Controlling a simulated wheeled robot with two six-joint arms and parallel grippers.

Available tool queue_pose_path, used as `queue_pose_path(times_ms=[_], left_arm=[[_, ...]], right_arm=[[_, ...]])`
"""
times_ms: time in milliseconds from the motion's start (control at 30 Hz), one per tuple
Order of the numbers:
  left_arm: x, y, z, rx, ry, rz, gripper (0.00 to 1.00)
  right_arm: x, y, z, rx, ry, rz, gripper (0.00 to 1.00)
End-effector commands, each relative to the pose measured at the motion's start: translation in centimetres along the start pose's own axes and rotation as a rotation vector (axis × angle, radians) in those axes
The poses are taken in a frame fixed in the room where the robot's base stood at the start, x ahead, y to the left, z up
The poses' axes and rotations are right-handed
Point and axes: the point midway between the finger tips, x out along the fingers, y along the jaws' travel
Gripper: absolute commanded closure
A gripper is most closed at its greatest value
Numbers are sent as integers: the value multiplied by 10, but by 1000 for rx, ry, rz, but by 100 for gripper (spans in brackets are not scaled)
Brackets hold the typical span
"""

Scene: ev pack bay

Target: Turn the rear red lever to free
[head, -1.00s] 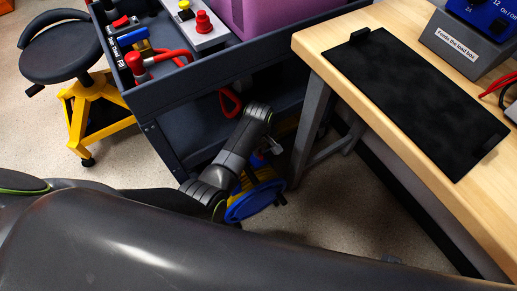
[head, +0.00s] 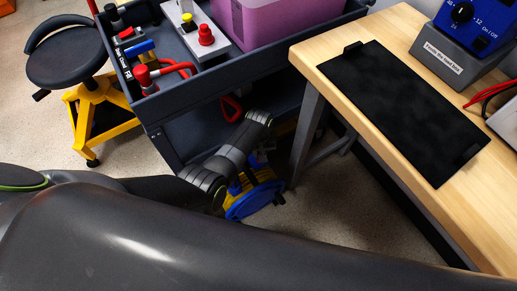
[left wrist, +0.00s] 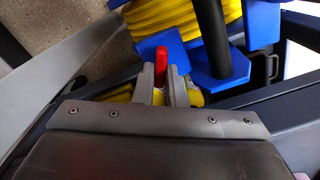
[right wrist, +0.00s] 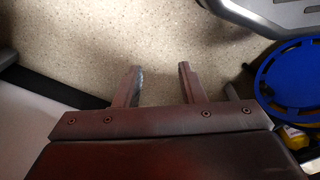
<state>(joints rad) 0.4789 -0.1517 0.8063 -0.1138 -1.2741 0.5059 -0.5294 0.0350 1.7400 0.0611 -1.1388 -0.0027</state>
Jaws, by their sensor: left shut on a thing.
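A red lever (left wrist: 161,59) stands upright between the fingertips of my left gripper (left wrist: 160,76) in the left wrist view. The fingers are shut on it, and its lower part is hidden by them. Blue framing and a yellow coil (left wrist: 190,22) lie just beyond it, with a black bar (left wrist: 213,38) to the right. My right gripper (right wrist: 160,68) is open and empty over the speckled floor in the right wrist view. In the head view neither gripper's fingers can be made out.
A dark cart (head: 215,80) carries a purple bin (head: 268,22) and red-handled parts. A blue reel (head: 255,201) sits low beside it; a blue disc (right wrist: 290,78) shows near my right gripper. A wooden bench (head: 410,20) with a black mat (head: 405,110) is at right, a stool (head: 70,55) at left.

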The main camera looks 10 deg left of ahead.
Motion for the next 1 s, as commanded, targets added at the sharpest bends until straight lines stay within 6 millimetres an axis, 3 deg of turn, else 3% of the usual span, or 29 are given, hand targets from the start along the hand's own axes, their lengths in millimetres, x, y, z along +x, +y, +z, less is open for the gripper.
queue_pose_path(times_ms=[400,1000], left_arm=[[-2,1,0,385,-2,-1,100],[-1,4,2,906,-1,-1,100]], right_arm=[[48,15,21,-23,3,36,64],[76,28,46,-45,8,60,64]])
